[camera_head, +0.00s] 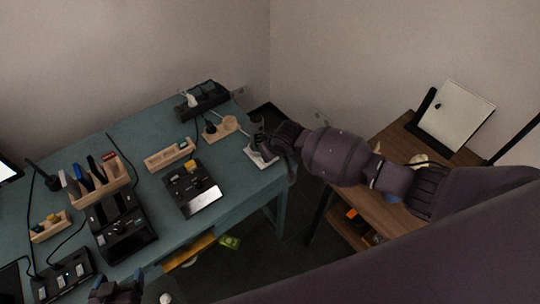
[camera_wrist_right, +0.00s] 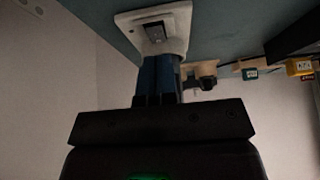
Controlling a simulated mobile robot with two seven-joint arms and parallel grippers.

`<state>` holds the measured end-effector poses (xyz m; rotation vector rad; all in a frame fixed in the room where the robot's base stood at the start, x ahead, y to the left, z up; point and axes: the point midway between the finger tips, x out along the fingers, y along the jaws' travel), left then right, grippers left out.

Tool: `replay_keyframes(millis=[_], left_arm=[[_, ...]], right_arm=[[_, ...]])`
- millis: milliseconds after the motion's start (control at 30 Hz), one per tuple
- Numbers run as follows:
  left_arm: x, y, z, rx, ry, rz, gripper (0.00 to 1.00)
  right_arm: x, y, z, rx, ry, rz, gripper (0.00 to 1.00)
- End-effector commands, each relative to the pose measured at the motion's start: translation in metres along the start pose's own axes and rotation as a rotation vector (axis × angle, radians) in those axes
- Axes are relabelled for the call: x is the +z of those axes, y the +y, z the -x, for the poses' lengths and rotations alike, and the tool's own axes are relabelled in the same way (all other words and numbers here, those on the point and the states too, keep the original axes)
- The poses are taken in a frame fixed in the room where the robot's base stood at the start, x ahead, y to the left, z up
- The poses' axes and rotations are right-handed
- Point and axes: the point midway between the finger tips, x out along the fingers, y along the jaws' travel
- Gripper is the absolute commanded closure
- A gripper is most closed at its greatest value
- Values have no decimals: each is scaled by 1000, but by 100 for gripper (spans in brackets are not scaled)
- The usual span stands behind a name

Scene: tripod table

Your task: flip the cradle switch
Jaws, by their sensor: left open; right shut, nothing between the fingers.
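A white square switch housing (camera_head: 262,159) sits at the right end of the teal table. The right wrist view shows its white frame (camera_wrist_right: 178,22) with a grey rocker (camera_wrist_right: 155,33) in the middle. No label shows whether this is the cradle switch. My right gripper (camera_wrist_right: 160,62) is shut and empty, its blue fingertips just by the rocker; I cannot tell whether they touch. In the head view the right gripper (camera_head: 259,140) partly covers the housing. My left gripper (camera_head: 116,291) is open and empty at the bottom left, by the table's front edge.
The teal table (camera_head: 135,142) also holds a black panel with a yellow part (camera_head: 190,187), a black cradle-like unit (camera_head: 125,233), a wooden rack (camera_head: 100,184), a wooden socket block (camera_head: 221,129) and a black power strip (camera_head: 203,101). A wooden side table (camera_head: 400,147) stands at right.

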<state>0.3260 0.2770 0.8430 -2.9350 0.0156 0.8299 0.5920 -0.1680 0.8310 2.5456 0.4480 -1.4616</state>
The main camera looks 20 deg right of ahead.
Motion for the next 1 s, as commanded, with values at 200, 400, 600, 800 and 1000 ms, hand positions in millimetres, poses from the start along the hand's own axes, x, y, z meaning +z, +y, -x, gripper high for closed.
replay_keyframes(millis=[200,400,600,800,1000], left_arm=[[-1,0,0,0,3,-1,23],[-1,0,0,0,3,-1,23],[-1,0,0,0,3,-1,23],[0,0,-1,0,4,0,23],[1,0,0,0,1,0,23]], right_arm=[[12,0,-12,1,0,0,100],[14,0,-14,1,2,0,100],[14,0,-14,0,2,0,100],[19,0,-20,0,53,-1,100],[17,0,-18,0,51,0,100]])
